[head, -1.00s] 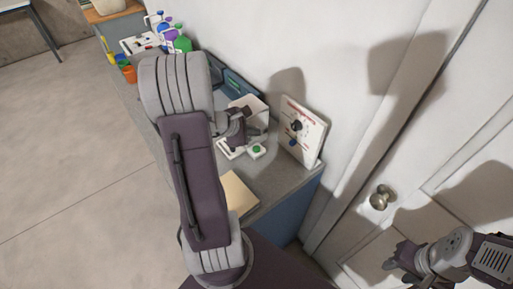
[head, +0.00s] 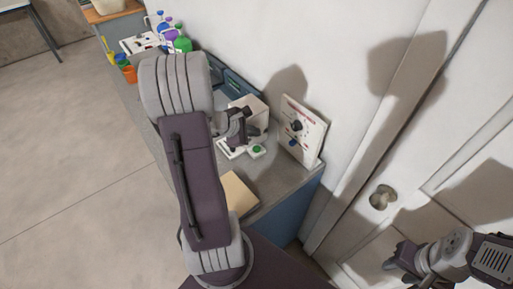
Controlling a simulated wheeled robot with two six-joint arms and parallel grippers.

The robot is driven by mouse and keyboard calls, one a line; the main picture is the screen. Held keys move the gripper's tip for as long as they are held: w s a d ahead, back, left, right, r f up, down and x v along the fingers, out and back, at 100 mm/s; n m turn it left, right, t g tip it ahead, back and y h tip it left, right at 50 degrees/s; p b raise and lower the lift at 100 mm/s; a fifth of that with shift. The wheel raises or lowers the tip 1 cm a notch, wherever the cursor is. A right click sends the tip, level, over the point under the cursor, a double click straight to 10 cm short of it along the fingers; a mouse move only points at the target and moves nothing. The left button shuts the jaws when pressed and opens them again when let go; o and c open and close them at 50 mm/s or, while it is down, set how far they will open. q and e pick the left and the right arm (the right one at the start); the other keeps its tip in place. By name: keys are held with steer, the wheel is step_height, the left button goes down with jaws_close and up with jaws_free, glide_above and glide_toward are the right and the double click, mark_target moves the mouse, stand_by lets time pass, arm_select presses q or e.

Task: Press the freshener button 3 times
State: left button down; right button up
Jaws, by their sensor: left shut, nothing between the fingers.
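A small white unit with a round green button (head: 257,149) sits on the grey counter, and I cannot tell whether this is the freshener's button. A white box (head: 254,107) stands just behind it, partly hidden by my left gripper. My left gripper (head: 236,143) is shut and empty, pointing down in front of the box, to the left of the green button. I cannot tell whether its tips touch anything. My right gripper (head: 391,262) is at the lower right, far from the counter; its fingers are too small to read.
A white panel with a dark knob (head: 296,125) leans at the counter's right end against the wall. A tan board (head: 239,194) lies at the front edge. Spray bottles (head: 182,43) and coloured cups (head: 127,72) stand farther left. A door with a round knob (head: 382,197) is at right.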

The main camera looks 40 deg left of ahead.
arm_select(q)
steer(key=s+f+m+g, duration=0.1)
steer(key=s+m, duration=0.1)
steer(key=m, duration=0.1)
steer(key=s+d+f+m+g+y+p, duration=0.1)
steer(key=s+m+g, duration=0.1)
steer(key=m, duration=0.1)
steer(key=s+d+f+m+g, duration=0.1)
steer(key=s+m+g, duration=0.1)
steer(key=s+m, duration=0.1)
steer(key=shift+f+m, duration=0.35)
steer(key=shift+m, duration=0.15)
steer(key=m, duration=0.1)
steer(key=a+m+y, duration=0.1)
steer(key=m, duration=0.1)
steer(key=shift+s+r+g+p, duration=0.2)
steer(key=shift+g+p, duration=0.1)
steer(key=shift+p, duration=0.1)
steer(key=w+r+m+t+h+p, duration=0.1)
steer(key=w+r+m+t, duration=0.1)
steer(key=m, duration=0.9)
steer(key=w+a+r+m+t+h+p, duration=0.1)
steer(key=w+r+m, duration=0.4)
steer(key=m, duration=0.7)
steer(key=t+p, duration=0.1)
steer(key=t, duration=0.1)
steer(key=shift+w+t, duration=0.2)
steer(key=shift+t, duration=0.1)
